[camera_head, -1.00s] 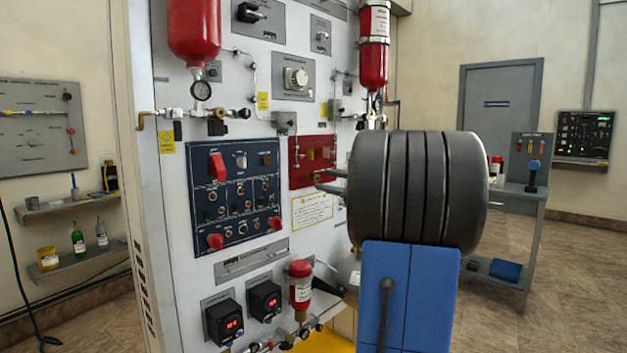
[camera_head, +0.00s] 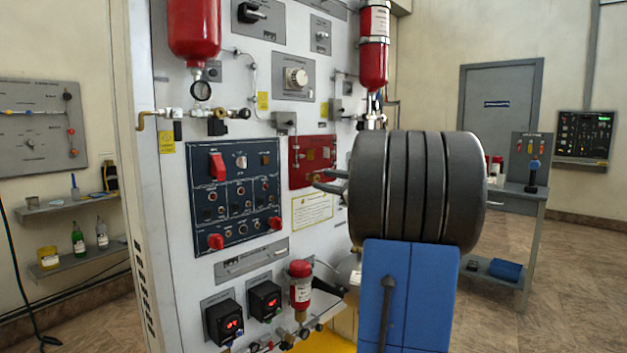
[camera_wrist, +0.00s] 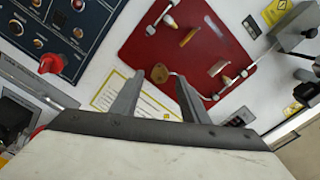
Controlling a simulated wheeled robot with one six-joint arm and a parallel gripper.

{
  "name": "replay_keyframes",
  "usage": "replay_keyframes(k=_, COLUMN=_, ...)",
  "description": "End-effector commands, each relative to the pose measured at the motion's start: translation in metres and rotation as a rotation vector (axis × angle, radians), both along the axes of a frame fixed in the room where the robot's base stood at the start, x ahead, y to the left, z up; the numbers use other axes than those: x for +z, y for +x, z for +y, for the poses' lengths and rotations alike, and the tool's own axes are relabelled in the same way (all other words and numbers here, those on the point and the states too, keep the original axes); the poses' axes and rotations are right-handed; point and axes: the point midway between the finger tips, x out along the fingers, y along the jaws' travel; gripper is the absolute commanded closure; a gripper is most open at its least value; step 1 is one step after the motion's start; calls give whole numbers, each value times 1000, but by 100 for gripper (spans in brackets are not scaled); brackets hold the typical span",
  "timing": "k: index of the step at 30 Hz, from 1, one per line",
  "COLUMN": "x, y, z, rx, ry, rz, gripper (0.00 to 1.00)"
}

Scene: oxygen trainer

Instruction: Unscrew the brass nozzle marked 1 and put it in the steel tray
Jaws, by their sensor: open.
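My gripper (camera_wrist: 158,82) is open and empty in front of the red panel (camera_wrist: 205,62), with its fingers pointing towards the lower edge. A round brass piece (camera_wrist: 158,73) shows between the fingertips in the wrist view, and I see no contact. Other small brass pieces (camera_wrist: 170,21) sit higher on the red panel. I cannot read a number 1 on any of them. In the head view my gripper (camera_head: 322,182) is by the lower part of the red panel (camera_head: 300,168), and my arm hides the area to its right. I cannot make out a steel tray.
A dark blue switch panel (camera_head: 232,225) with red knobs is left of the red panel. A yellow-edged notice (camera_head: 312,210) is below it. Red cylinders (camera_head: 194,35) hang above. A red bottle (camera_head: 300,285) and hoses stick out below. A bench (camera_head: 515,188) stands at the right.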

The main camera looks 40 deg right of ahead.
Motion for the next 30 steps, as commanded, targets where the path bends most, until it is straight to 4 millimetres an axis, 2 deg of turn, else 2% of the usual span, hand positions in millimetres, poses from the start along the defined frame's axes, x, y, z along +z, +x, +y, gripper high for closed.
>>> replay_keyframes(k=16, x=0, y=27, z=2, rx=1, ry=-1, rz=0, gripper=59)
replay_keyframes(k=28, x=0, y=29, z=2, rx=-1, ry=-1, rz=1, gripper=59)
replay_keyframes(k=29, x=0, y=29, z=2, rx=-1, ry=-1, rz=1, gripper=61)
replay_keyframes(k=30, x=0, y=29, z=2, rx=-1, ry=-1, rz=1, gripper=71)
